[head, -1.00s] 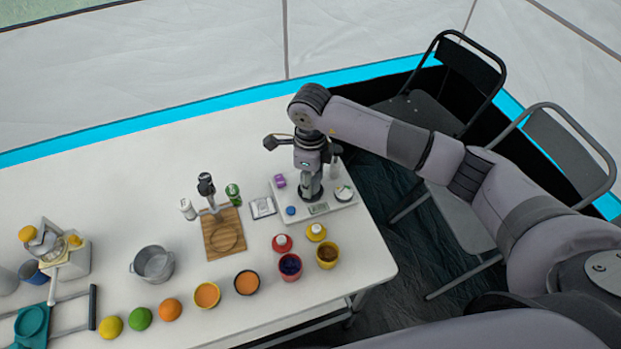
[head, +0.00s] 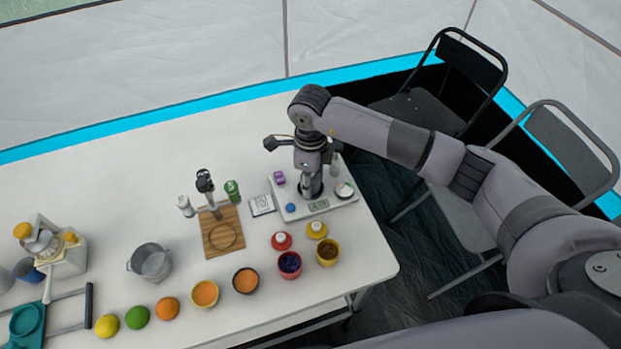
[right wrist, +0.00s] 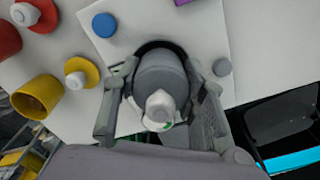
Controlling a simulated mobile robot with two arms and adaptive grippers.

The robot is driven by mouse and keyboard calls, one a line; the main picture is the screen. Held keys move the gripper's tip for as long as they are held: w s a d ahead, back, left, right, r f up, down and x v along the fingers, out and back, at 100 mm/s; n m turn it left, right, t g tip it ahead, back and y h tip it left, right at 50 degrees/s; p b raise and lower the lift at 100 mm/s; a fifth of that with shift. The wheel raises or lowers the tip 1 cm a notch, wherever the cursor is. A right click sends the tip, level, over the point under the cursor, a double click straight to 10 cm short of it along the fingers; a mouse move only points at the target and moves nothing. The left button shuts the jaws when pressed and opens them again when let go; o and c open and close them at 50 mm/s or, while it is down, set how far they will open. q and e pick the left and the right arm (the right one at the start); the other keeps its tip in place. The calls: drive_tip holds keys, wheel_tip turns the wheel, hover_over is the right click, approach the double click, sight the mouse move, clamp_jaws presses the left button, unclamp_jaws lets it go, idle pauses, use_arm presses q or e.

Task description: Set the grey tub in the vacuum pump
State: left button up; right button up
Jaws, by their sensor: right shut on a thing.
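The grey tub (right wrist: 163,78) has a rounded grey body and a white nozzle-like top. My right gripper (right wrist: 160,118) is shut on it, one finger on each side. In the right wrist view a black ring, apparently the pump's socket, shows behind the tub; whether the tub is seated or just above it I cannot tell. The vacuum pump (head: 336,203) is a white base at the table's right end, with a blue knob (head: 290,208), a purple part (head: 279,178) and a small display. In the head view my right gripper (head: 309,190) covers most of the tub. My left gripper is out of view.
Red (head: 281,240) and yellow (head: 316,229) capped containers and several bowls stand in front of the pump. A wooden board (head: 222,236), a green can (head: 232,190) and a pot (head: 151,262) are to its left. Chairs stand beyond the table's right edge.

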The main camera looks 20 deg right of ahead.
drive_tip(key=o, duration=0.6)
drive_tip(key=shift+c, duration=0.2)
drive_tip(key=shift+r+p, duration=3.25)
drive_tip(key=shift+r, duration=2.25)
drive_tip(key=shift+s+f, duration=0.1)
